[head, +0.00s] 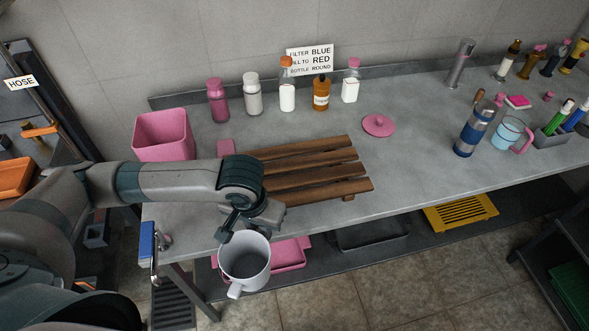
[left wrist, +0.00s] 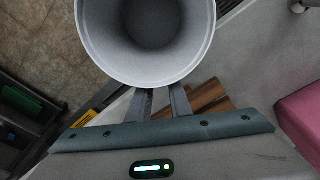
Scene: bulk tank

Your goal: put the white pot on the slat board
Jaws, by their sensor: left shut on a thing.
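The white pot (head: 245,262) hangs in my left gripper (head: 238,222), just off the front edge of the counter and in front of the slat board. My left gripper is shut on the pot's rim side. In the left wrist view the pot (left wrist: 146,62) shows its open mouth and empty grey inside, with the fingers (left wrist: 160,102) at its near wall. The brown wooden slat board (head: 315,172) lies on the counter with nothing on it. Its left end is partly hidden by my left arm. My right gripper is not in view.
A pink bin (head: 163,136) stands at the counter's left. Several bottles line the back, near a pink lid (head: 378,125). A blue flask (head: 474,128) and a light blue mug (head: 508,133) stand at right. A pink tray (head: 290,254) is on the shelf below.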

